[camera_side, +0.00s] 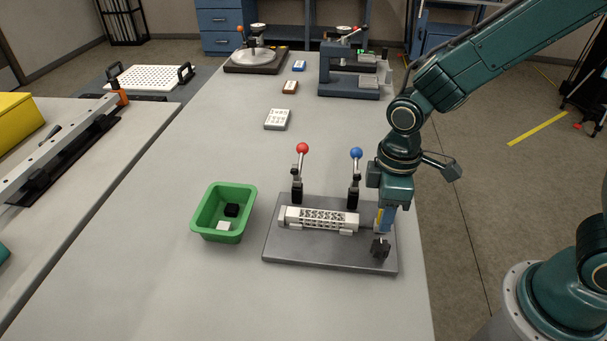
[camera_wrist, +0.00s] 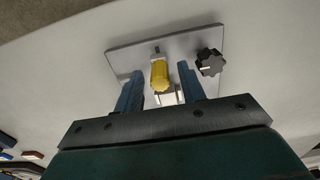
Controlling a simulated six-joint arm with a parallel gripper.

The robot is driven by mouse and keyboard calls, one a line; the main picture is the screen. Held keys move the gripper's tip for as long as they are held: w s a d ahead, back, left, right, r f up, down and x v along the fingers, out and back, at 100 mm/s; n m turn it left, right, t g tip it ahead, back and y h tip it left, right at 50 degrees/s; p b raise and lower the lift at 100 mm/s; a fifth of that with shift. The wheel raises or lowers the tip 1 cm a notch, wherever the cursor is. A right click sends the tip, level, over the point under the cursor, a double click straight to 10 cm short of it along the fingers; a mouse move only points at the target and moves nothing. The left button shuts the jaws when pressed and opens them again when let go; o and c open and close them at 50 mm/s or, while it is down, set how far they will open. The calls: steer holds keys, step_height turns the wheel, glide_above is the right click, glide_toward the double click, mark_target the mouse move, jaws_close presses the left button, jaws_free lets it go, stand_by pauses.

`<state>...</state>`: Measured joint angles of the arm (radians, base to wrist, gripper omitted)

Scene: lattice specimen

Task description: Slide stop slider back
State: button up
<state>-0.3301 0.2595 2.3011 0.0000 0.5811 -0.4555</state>
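The stop slider's yellow knob (camera_wrist: 160,74) shows in the wrist view between the two blue fingers of my gripper (camera_wrist: 160,84). The fingers are apart, with a gap on each side of the knob. In the side view my gripper (camera_side: 383,218) points down at the right end of the grey fixture plate (camera_side: 330,254). The white lattice specimen (camera_side: 322,218) lies along the fixture, left of my gripper. A black star knob (camera_side: 380,248) stands at the plate's right front; it also shows right of the fingers in the wrist view (camera_wrist: 210,62). My gripper partly hides the slider in the side view.
A red-knobbed clamp lever (camera_side: 301,150) and a blue-knobbed one (camera_side: 356,154) stand upright behind the specimen, the blue one close to my arm. A green bin (camera_side: 197,222) with a black and a white block stands left of the plate. The table in front is clear.

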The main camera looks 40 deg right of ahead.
steer(key=shift+r, duration=2.7)
steer(key=shift+r, duration=0.15)
steer(key=shift+d+r, duration=0.15)
steer(key=shift+r, duration=0.05)
steer(key=s+d+r+m+t, duration=0.5)
steer(key=s+d+r+m, duration=0.4)
steer(key=s+r, duration=0.3)
steer(key=shift+s+d+t, duration=0.15)
steer(key=shift+d+t, duration=0.15)
steer(key=shift+d, duration=0.2)
